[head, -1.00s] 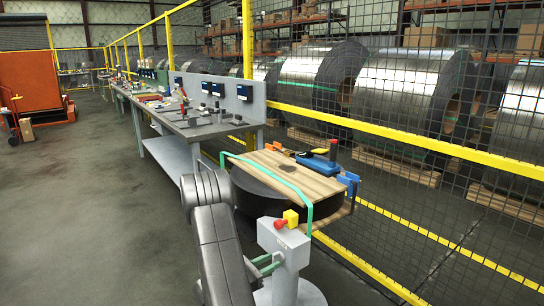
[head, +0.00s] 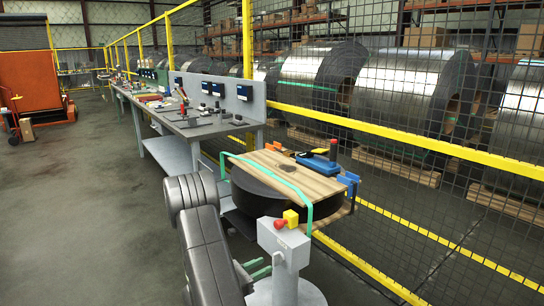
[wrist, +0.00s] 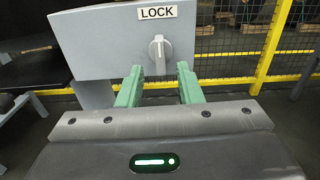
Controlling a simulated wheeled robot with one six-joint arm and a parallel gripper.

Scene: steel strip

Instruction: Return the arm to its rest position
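My gripper (wrist: 158,85) shows in the wrist view with two green fingers spread apart and nothing between them. Beyond the fingers is a grey control box (wrist: 110,45) with a LOCK label and a light grey rotary knob (wrist: 157,52), its handle near upright. The fingertips appear close below the knob, but I cannot tell the exact gap. In the head view my dark arm is at the lower middle, and the green fingers (head: 259,272) show beside the grey pedestal (head: 286,265), partly hidden. A red and yellow button (head: 285,220) tops the box.
A dark coil (head: 262,200) with a wooden board (head: 290,172), green strap and blue tool (head: 310,164) stands behind the pedestal. A yellow-framed mesh fence (head: 400,140) runs along the right. A long workbench (head: 190,125) stands behind. Open floor (head: 80,210) lies left.

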